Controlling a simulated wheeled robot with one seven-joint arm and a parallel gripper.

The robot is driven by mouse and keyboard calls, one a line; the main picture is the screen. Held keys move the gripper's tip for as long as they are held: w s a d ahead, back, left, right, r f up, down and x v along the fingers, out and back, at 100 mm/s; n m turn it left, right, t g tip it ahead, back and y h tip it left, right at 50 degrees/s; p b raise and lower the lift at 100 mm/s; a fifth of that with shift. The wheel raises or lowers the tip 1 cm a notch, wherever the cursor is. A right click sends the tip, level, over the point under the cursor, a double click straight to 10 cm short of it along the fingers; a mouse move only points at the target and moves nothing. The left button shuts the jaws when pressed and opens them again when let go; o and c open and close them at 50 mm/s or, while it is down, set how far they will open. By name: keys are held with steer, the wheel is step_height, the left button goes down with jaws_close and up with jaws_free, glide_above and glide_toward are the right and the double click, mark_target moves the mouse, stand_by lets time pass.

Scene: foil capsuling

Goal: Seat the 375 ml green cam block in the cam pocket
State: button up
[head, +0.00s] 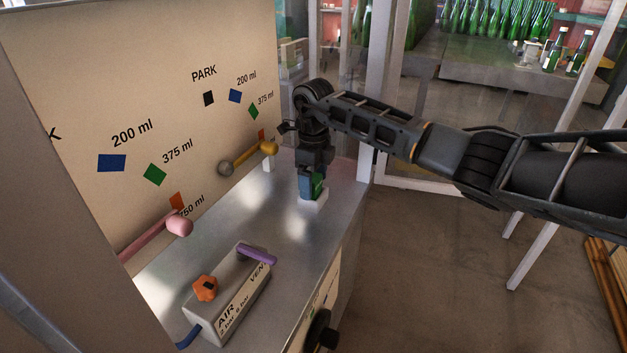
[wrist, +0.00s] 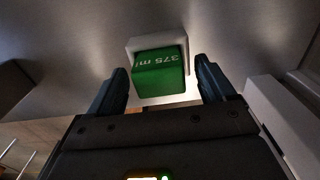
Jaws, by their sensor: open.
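The green cam block (wrist: 160,78), marked "375 ml", is between the two fingers of my gripper (wrist: 162,84) in the wrist view. The fingers are open, with a gap on each side of the block. A white square holder (wrist: 184,42), which looks like the cam pocket, shows around the block's far edges. In the head view my gripper (head: 312,184) points down over the white holder (head: 314,203) on the metal bench, and a sliver of the green block (head: 319,185) shows beside a finger. How deep the block sits in the holder is hidden.
A panel (head: 70,110) with coloured size marks stands at the left. An air valve box (head: 240,300) with an orange knob sits nearer on the bench (head: 255,215). Bare bench lies between.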

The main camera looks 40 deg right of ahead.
mark_target(313, 177)
step_height(313, 177, up, 12)
steer(key=shift+b, duration=0.4)
stand_by(0.4)
